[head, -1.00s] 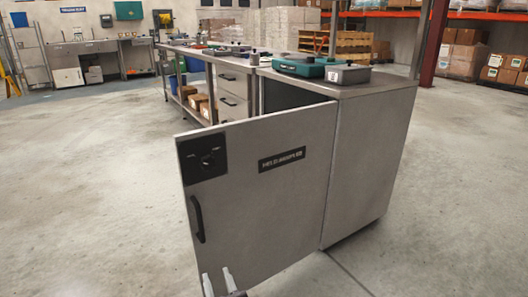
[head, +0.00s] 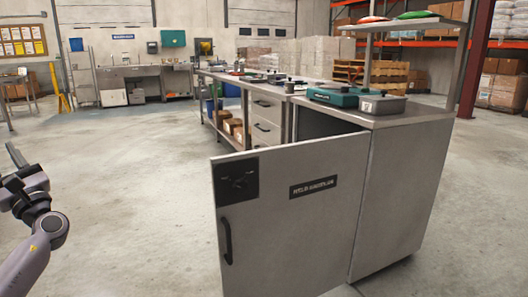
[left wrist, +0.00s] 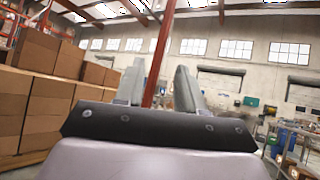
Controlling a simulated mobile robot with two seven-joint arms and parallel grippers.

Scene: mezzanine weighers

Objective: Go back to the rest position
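In the head view my left gripper (head: 14,160) is raised at the left edge, with my forearm coming up from the lower left corner. It is well away from the steel cabinet and touches nothing there. In the left wrist view its two grey fingers (left wrist: 160,92) stand apart with nothing between them. My right gripper is not in view. The grey cabinet door (head: 290,215), with a black handle (head: 227,241), stands swung open in front of the cabinet (head: 405,190).
A teal device (head: 340,97) and a grey box (head: 381,104) sit on the cabinet top. A steel bench (head: 225,80) with drawers runs behind. Open concrete floor (head: 130,190) lies left of the door. Stacked cartons (left wrist: 40,90) show in the left wrist view.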

